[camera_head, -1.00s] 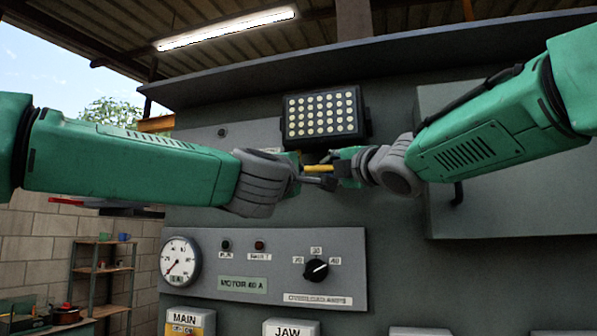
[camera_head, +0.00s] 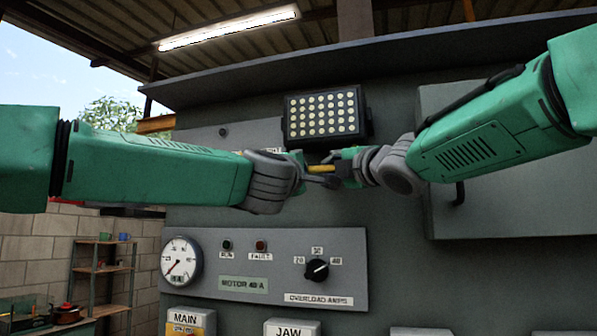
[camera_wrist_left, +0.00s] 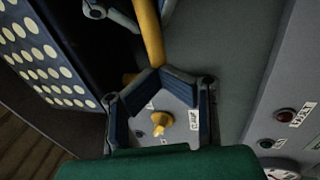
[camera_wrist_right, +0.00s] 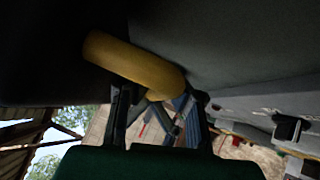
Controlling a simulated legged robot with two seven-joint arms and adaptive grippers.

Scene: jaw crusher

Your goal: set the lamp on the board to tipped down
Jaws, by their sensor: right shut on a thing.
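The lamp (camera_head: 325,115) is a black box with a grid of pale round lights on the board (camera_head: 390,215); its lit face shows toward me. A yellow handle (camera_head: 321,168) is just below it. My right gripper (camera_head: 338,166) is at the handle's right end, shut on it; the yellow bar (camera_wrist_right: 135,65) lies across its fingers in the right wrist view. My left gripper (camera_head: 318,180) is close by at the left. In the left wrist view, its fingertips (camera_wrist_left: 155,73) come together at the end of the yellow bar; whether they grip it is unclear.
A yellow knob (camera_wrist_left: 160,122) on a grey plate shows between my left fingers. Below the arms is a panel with a gauge (camera_head: 181,261) and a dial (camera_head: 317,270). A grey cabinet (camera_head: 520,205) projects at the right. A shelf (camera_head: 102,270) stands back left.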

